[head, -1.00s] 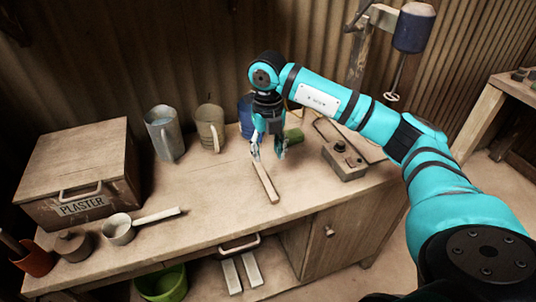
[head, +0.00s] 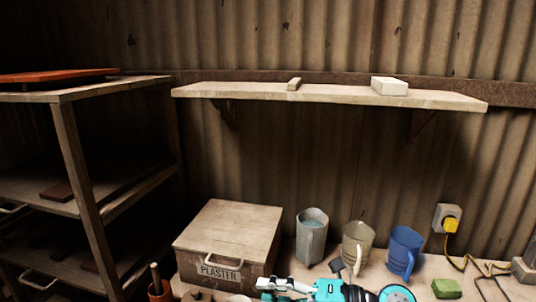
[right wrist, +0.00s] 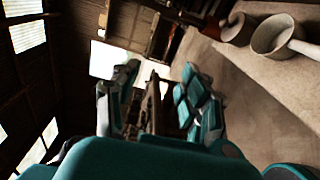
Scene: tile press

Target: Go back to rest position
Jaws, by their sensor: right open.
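My right gripper (head: 284,288) shows at the bottom edge of the head view, turquoise, in front of the plaster box and mugs; most of the arm is cut off. In the right wrist view its open fingers (right wrist: 160,100) stand apart, with no object held between them. The scoop pot (right wrist: 274,36) with a pale handle and a brown pot (right wrist: 238,28) lie to the right of the fingers on the bench. My left gripper is not in view.
The plaster box (head: 228,245), grey jug (head: 312,235), beige mug (head: 356,246) and blue mug (head: 402,252) stand on the bench. A wall shelf (head: 330,95) holds a pale block (head: 389,86). A rack (head: 85,165) stands left. A green block (head: 446,288) lies right.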

